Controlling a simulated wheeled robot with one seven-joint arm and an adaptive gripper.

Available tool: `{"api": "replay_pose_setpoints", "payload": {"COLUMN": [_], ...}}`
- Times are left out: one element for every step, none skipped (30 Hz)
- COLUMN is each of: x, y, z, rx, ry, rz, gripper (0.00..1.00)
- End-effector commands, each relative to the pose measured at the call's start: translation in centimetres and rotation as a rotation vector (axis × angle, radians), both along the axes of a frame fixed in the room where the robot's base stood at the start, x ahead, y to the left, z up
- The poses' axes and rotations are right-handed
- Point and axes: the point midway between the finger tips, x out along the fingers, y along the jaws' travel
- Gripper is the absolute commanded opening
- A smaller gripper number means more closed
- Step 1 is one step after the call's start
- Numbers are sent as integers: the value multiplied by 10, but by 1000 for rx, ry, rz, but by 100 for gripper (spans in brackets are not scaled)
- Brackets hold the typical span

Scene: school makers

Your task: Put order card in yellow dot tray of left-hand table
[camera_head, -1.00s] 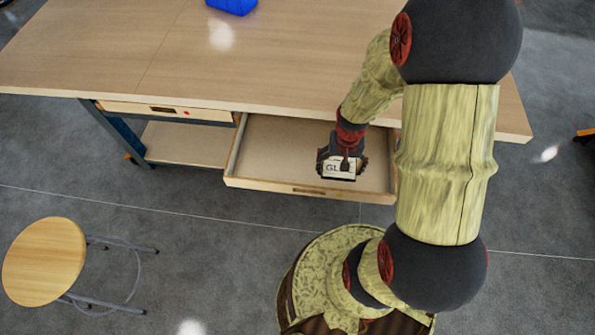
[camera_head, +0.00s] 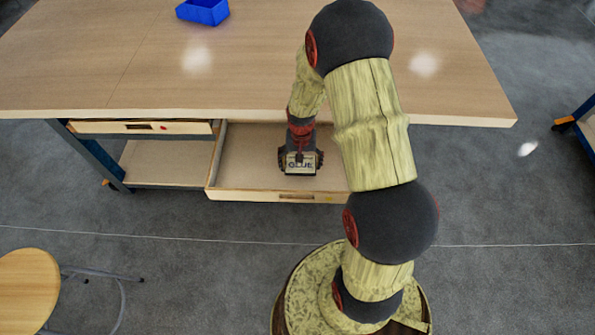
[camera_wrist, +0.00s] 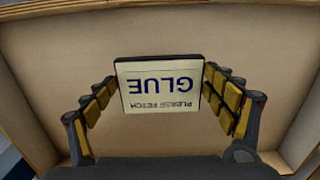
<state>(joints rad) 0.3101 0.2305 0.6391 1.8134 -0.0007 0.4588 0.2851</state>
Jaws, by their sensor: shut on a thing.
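The order card (camera_head: 299,165) is a small cream card with a dark edge and the word "GLUE" in blue. In the wrist view the card (camera_wrist: 160,88) also reads "PLEASE FETCH" and appears upside down. My gripper (camera_head: 300,160) is shut on the card, with a finger at each side edge. The card is over the open drawer (camera_head: 240,188) of the wooden table (camera_head: 130,60). I cannot tell whether it touches the drawer floor.
A blue bin (camera_head: 203,11) stands on the far part of the tabletop. A closed drawer with a red dot (camera_head: 145,127) is left of the open one. A round stool (camera_head: 25,290) stands at the lower left. Another table's edge (camera_head: 580,115) shows at the right.

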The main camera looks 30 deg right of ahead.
Motion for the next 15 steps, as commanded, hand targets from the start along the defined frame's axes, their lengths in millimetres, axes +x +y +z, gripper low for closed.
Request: {"api": "replay_pose_setpoints", "payload": {"x": [5, 7, 9, 10, 11, 12, 13, 14, 16, 19, 20, 19, 18, 18, 19], "y": [1, 1, 1, 1, 1, 1, 1, 1, 1, 1, 1, 1, 1, 1, 1], "z": [-7, -9, -11, -12, -13, -14, -15, -17, -21, -24, -29, -36, -41, -46, -51], "rx": [0, 0, 0, 0, 0, 0, 0, 0, 0, 0, 1, 0, 0, 1, 1], "ry": [0, 0, 0, 0, 0, 0, 0, 0, 0, 0, 1, 2, 2, 2, 1], "rz": [1, 1, 1, 1, 1, 1, 1, 1, 1, 1, 1, 1, 1, 1, 1], "gripper": [59, 59, 59, 59, 59, 59, 59, 59, 59, 59, 59, 59, 59, 59, 59]}}
